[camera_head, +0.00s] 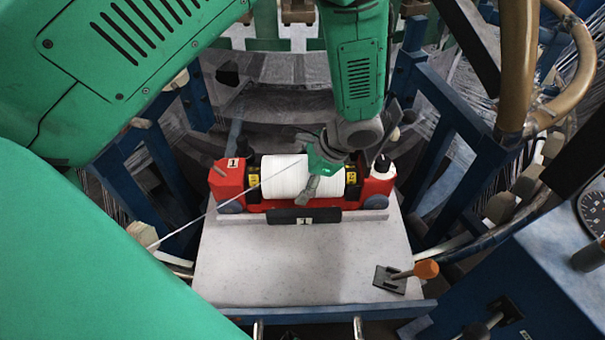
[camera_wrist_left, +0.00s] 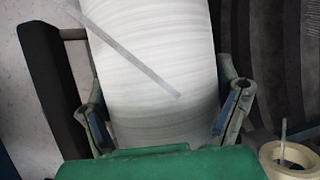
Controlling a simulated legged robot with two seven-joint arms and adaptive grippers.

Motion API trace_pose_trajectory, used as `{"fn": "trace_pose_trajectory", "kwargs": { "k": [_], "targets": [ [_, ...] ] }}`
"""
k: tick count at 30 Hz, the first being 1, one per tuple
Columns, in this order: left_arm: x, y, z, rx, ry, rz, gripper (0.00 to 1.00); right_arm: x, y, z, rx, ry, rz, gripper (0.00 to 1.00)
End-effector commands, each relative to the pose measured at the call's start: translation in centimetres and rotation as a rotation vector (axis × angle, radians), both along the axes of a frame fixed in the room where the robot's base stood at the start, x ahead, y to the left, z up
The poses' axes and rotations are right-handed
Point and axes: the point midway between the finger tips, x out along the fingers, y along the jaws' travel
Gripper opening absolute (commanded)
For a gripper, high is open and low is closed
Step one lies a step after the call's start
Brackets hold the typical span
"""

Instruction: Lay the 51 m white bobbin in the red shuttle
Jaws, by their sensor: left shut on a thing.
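The white bobbin (camera_head: 284,176) lies on its side in the red shuttle (camera_head: 228,182), between the shuttle's two ends. Dark bands with yellow labels flank it. Whether it is fully seated cannot be told. My left gripper (camera_head: 314,172) comes down from above at the bobbin's right part and is shut on it. In the left wrist view the bobbin (camera_wrist_left: 160,70) fills the space between the two fingers of the left gripper (camera_wrist_left: 163,118), one finger on each side. My gripper hides part of the bobbin's right side. My right gripper is not in view.
The shuttle stands at the back of a pale board (camera_head: 290,265), whose front is mostly clear. A black clamp with an orange knob (camera_head: 427,269) sits at its right front. A thin white strand (camera_head: 180,228) runs to the lower left. Blue frame posts stand on both sides.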

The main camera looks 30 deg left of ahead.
Motion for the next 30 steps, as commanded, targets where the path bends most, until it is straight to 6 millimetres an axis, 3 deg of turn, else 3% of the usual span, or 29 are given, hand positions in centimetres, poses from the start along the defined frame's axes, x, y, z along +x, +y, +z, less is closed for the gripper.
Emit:
{"fn": "trace_pose_trajectory", "kwargs": {
  "k": [8, 9, 10, 20, 25, 30],
  "targets": [
    [-0.1, -0.1, -0.1, -0.001, 0.002, 0.000, 0.32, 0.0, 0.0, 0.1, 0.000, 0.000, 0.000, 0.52],
    [-0.1, -0.1, -0.1, -0.001, 0.002, 0.000, 0.87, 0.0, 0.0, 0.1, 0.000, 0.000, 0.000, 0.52],
    [-0.1, -0.1, -0.2, -0.001, 0.002, 0.000, 0.98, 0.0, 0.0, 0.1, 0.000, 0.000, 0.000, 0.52],
    [0.0, -0.2, 0.0, -0.002, 0.001, 0.000, 1.00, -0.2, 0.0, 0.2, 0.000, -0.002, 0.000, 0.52],
    [0.4, -1.2, 1.9, -0.002, -0.003, 0.000, 1.00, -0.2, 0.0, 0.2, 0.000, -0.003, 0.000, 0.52],
    [0.8, -2.9, 5.2, -0.002, -0.003, 0.000, 1.00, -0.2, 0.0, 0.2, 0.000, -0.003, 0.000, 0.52]
  ]
}}
